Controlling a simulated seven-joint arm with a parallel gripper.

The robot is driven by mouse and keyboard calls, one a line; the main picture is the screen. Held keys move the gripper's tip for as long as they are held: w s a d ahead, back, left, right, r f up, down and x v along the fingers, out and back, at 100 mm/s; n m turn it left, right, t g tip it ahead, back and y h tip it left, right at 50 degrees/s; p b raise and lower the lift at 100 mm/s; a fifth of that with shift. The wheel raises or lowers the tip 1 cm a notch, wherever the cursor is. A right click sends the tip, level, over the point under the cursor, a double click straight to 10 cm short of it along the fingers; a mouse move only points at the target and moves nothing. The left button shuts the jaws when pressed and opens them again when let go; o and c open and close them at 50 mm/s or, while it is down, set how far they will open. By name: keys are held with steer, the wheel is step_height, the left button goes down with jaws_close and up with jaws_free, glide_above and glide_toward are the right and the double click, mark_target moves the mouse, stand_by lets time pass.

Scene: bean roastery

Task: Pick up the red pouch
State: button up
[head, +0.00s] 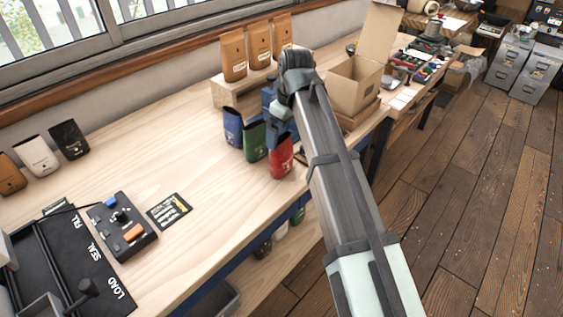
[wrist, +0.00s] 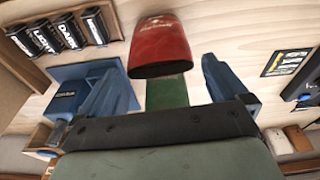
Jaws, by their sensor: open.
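The red pouch (head: 281,160) stands upright near the front edge of the wooden bench, at the end of a row with a green pouch (head: 254,143) and a blue pouch (head: 232,126). My gripper (head: 277,132) is just above and behind it in the head view, partly hidden by my arm. In the wrist view, the red pouch (wrist: 160,45) shows ahead, between the two blue fingers of my open gripper (wrist: 162,68), with a gap on each side. The green pouch (wrist: 167,93) shows below it, nearer the palm. I see no contact with the red pouch.
Several brown bags (head: 233,55) stand on a wooden riser behind. An open cardboard box (head: 355,85) is to the right. A control box (head: 122,227) and black card (head: 169,210) lie left. Labelled black holders (wrist: 62,32) show in the wrist view. The bench middle is clear.

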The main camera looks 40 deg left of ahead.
mark_target(282, 139)
steer(key=shift+a+f, duration=0.2)
steer(key=shift+f, duration=0.65)
steer(key=shift+a+f, duration=0.15)
steer(key=shift+f, duration=0.7)
steer(key=shift+a+f, duration=0.2)
steer(key=shift+f, duration=0.65)
steer(key=c, duration=0.9)
